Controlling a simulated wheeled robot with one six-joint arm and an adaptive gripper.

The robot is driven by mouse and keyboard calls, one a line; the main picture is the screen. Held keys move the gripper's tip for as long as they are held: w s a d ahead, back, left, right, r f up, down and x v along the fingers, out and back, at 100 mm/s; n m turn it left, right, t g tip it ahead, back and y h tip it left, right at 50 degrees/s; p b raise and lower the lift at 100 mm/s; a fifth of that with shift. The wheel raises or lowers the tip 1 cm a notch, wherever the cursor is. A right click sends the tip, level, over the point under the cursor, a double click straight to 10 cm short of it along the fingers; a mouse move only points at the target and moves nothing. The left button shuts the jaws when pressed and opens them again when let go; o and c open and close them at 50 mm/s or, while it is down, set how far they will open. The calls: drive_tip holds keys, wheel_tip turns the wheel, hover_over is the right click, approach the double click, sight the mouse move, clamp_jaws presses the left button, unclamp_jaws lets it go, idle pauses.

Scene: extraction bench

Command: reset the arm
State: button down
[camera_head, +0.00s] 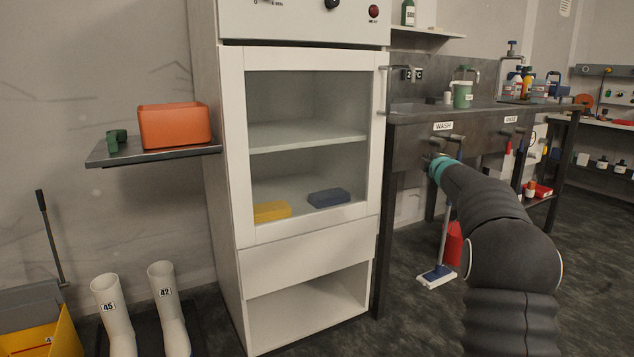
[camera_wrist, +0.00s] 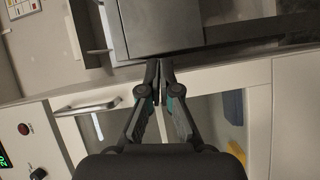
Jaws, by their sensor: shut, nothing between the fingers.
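My gripper (camera_wrist: 160,76) is shut and empty in the wrist view, its two fingertips together. Behind it in that view are the grey bench edge (camera_wrist: 165,30) and the white cabinet with its bar handle (camera_wrist: 100,106). In the head view my arm reaches in from the lower right, and my gripper (camera_head: 428,160) is small and partly hidden beyond the teal wrist band, in front of the dark sink bench near the WASH label (camera_head: 443,126).
The white cabinet (camera_head: 235,150) has a closed glass door, with a yellow block (camera_head: 271,211) and a blue block (camera_head: 328,198) inside. An orange bin (camera_head: 175,126) sits on the left wall shelf (camera_head: 110,158). White boots (camera_head: 112,310) and a yellow bucket (camera_head: 50,335) stand at lower left.

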drive_tip(key=s+d+f+m+g+h, duration=0.35)
drive_tip(key=s+f+m, duration=0.2)
drive_tip(key=f, duration=0.45)
drive_tip(key=s+a+f+m+g, duration=0.2)
drive_tip(key=s+f+m+g, duration=0.3)
drive_tip(key=s, duration=0.6)
drive_tip(key=s+a+m+g+y+p, duration=0.15)
drive_tip(key=s+a, duration=0.45)
drive_tip(key=s, duration=0.6)
drive_tip(key=s+a+f+m+g+y+p, duration=0.1)
drive_tip(key=s+a+m+g, duration=0.1)
drive_tip(key=s+a, duration=0.65)
drive_tip(key=s+a+m+g+y+p, duration=0.15)
drive_tip(key=s+a, duration=0.25)
drive_tip(key=s, duration=1)
drive_tip(key=s+a+r+t, duration=0.1)
drive_tip(key=s+a+r, duration=0.1)
drive_tip(key=s, duration=0.2)
drive_tip(key=s+a+r+y+p, duration=0.1)
drive_tip(key=s+a+r, duration=0.1)
drive_tip(key=s, duration=0.3)
drive_tip(key=shift+a+t+p, duration=0.3)
drive_tip(key=shift+a+t, duration=0.05)
drive_tip(key=shift+a, duration=0.4)
